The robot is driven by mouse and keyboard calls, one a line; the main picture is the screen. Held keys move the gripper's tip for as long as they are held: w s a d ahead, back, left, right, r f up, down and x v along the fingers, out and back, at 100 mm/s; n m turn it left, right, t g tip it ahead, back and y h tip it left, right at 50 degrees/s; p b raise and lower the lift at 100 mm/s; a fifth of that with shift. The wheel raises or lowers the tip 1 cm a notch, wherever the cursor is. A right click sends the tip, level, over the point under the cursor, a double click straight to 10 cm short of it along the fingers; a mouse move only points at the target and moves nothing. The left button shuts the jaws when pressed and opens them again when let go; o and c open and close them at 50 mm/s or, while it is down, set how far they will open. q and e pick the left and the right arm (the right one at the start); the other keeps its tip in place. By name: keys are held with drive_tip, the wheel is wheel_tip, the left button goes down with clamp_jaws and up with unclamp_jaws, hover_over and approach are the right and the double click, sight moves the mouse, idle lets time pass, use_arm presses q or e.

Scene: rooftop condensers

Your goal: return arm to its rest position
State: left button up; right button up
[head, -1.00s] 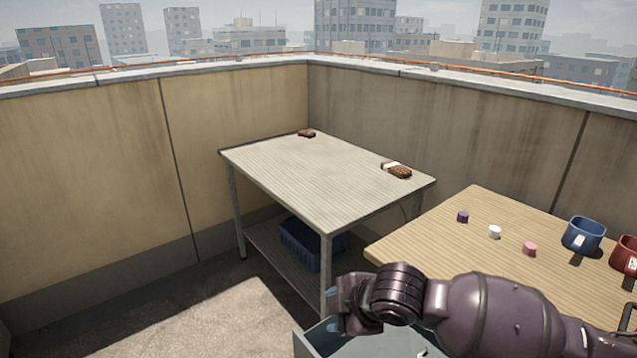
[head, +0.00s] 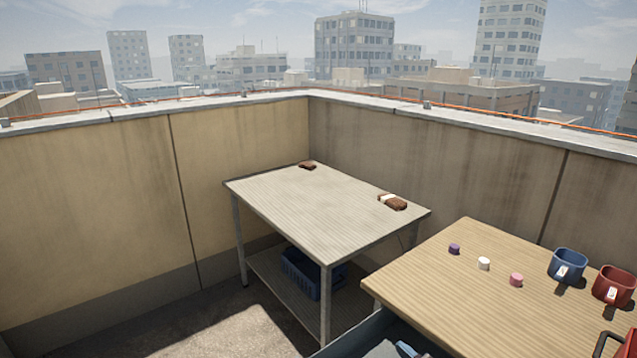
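A wooden table (head: 430,278) stands at the lower right. On it are a purple piece (head: 454,249), a white piece (head: 484,263) and a pink piece (head: 516,280) in a slanting row. A blue mug (head: 568,265) and a dark red mug (head: 612,286), each with a small white tag, stand to the right of them.
A grey metal table (head: 310,205) stands in the wall corner, with two brown items (head: 307,165) (head: 393,202) on top and a blue crate (head: 300,275) on its lower shelf. A grey-blue bin (head: 350,335) is at the bottom edge. A red object (head: 622,345) is cut off lower right. Floor at left is clear.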

use_arm(q)
drive_tip(key=shift+t, duration=0.3)
wheel_tip(320, 180, up, 5)
drive_tip(key=p, duration=0.3)
drive_tip(key=shift+w+a+f+p, duration=0.1)
drive_tip(key=shift+p, duration=0.25)
use_arm(e)
drive_tip(key=s+d+f+m+g+h, duration=0.1)
drive_tip(key=s+d+f, duration=0.3)
drive_tip(key=s, duration=0.4)
drive_tip(key=s+d+f+m+g+h, duration=0.1)
drive_tip(key=s+d+f+m+h, duration=0.2)
drive_tip(key=s, duration=0.5)
drive_tip(key=s+d+f+m+g+h, duration=0.1)
drive_tip(key=s+d+f+m+h, duration=0.1)
drive_tip(key=s+d+f, duration=0.4)
drive_tip(key=s+d+h, duration=0.1)
drive_tip(key=s, duration=0.1)
drive_tip(key=shift+s+m, duration=0.3)
drive_tip(key=shift+s, duration=0.05)
use_arm(q)
drive_tip(key=shift+w, duration=0.2)
drive_tip(key=shift+c, duration=0.3)
